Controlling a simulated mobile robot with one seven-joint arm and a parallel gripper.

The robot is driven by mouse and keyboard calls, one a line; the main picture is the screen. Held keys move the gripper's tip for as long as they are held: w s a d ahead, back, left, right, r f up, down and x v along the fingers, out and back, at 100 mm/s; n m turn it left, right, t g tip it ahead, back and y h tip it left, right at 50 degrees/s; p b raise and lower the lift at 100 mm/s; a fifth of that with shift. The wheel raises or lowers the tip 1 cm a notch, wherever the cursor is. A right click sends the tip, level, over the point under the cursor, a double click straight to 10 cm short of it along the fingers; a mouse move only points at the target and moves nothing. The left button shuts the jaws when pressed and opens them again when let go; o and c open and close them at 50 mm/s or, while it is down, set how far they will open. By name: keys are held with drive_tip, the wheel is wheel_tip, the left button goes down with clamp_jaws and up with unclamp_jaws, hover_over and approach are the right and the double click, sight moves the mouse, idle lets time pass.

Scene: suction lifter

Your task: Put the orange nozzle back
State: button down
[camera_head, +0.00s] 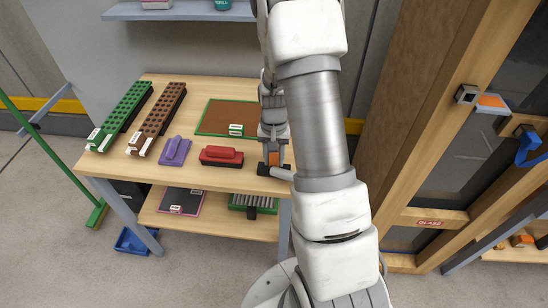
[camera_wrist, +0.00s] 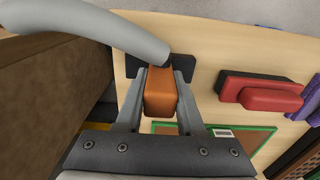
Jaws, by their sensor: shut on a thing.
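The orange nozzle (camera_wrist: 160,92) shows in the wrist view as an orange block between the two fingers of my gripper (camera_wrist: 158,75). My gripper is shut on it. A thick grey curved tube (camera_wrist: 110,28) runs from the upper left to its far end; I cannot tell how the two join. In the head view a small patch of the orange nozzle (camera_head: 273,158) shows at my gripper (camera_head: 272,165), near the table's front right corner. My arm hides part of this area.
The wooden table (camera_head: 110,165) carries green and brown perforated blocks, a purple tool, a red-handled block (camera_head: 221,156) and a green-framed brown board (camera_head: 225,115). At right, a glass-fronted frame bears a bracket with an orange pad (camera_head: 491,101) and a blue hook (camera_head: 528,146).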

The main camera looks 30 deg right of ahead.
drive_tip(key=shift+f, duration=0.2)
drive_tip(key=c, duration=0.5)
unclamp_jaws()
drive_tip(key=shift+r, duration=0.1)
wheel_tip(320, 180, up, 12)
drive_tip(key=shift+p, duration=0.55)
drive_tip(key=s+a+r+n+t, duration=0.1)
drive_tip(key=s+a+r+n, duration=0.1)
drive_tip(key=s+a+r, duration=0.35)
drive_tip(key=s+a+r+n+t, duration=0.1)
drive_tip(key=s+a+r+t, duration=0.1)
drive_tip(key=r, duration=0.6)
drive_tip(key=s+a+r+n+t, duration=0.1)
drive_tip(key=s, duration=0.2)
drive_tip(key=s+a+r+n, duration=0.1)
drive_tip(key=s+a+r, duration=0.1)
drive_tip(key=s, duration=0.2)
drive_tip(key=s+a+r+n+t, duration=0.1)
drive_tip(key=s+a+r, duration=0.1)
drive_tip(key=s, duration=0.2)
drive_tip(key=shift+r+n+t, duration=0.1)
drive_tip(key=shift+n+t, duration=0.2)
drive_tip(key=shift+n, duration=0.1)
